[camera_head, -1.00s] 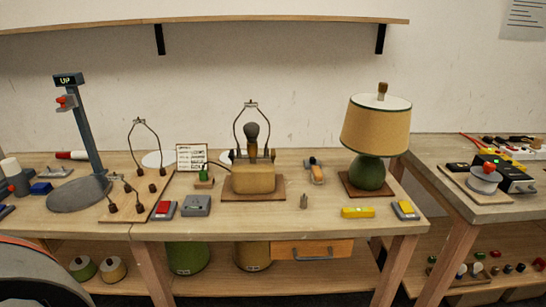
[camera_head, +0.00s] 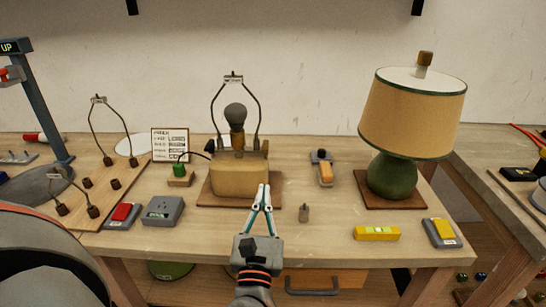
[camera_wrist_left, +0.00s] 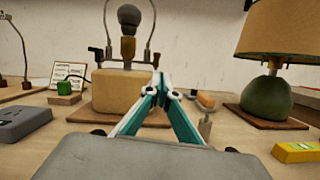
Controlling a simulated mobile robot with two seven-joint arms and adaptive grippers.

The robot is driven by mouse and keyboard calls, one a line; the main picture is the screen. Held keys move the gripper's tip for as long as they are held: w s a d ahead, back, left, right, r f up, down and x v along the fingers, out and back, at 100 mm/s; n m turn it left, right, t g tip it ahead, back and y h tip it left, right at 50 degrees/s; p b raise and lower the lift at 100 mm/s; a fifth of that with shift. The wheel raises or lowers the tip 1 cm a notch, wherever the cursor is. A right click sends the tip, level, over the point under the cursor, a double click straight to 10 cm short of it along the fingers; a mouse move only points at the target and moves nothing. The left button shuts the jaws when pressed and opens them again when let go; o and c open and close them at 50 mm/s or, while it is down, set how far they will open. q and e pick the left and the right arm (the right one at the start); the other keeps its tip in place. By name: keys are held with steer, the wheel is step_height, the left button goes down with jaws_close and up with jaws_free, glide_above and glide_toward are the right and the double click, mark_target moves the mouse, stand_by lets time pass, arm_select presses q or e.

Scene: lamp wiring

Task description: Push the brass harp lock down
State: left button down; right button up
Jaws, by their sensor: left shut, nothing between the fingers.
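A lamp with a tan block body (camera_head: 240,182) stands on a brown board in the middle of the bench. It carries a grey bulb (camera_head: 236,116) inside a wire harp (camera_head: 257,105). Small dark and brass-coloured pieces (camera_head: 264,148) sit at the harp's foot; I cannot tell the lock's exact position. My left gripper (camera_head: 264,188) is shut and empty, its tips in front of the right part of the lamp body. In the left wrist view its tips (camera_wrist_left: 159,80) overlap the body's right side; contact cannot be told. My right gripper is not in view.
A shaded green lamp (camera_head: 392,178) stands to the right. A grey box (camera_head: 163,211) and a board with another harp (camera_head: 125,125) are at left.

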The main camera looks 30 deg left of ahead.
mark_target(264, 163)
arm_select(q)
steer(key=shift+w+a+f+n+g, duration=0.15)
steer(key=shift+w+a+n+g, duration=0.2)
steer(key=shift+n, duration=0.55)
steer(key=shift+s, duration=0.15)
steer(key=p+x, duration=0.1)
steer(key=x, duration=0.7)
steer(key=shift+w+a, duration=0.2)
steer(key=shift+w, duration=0.05)
steer(key=shift+x, duration=0.8)
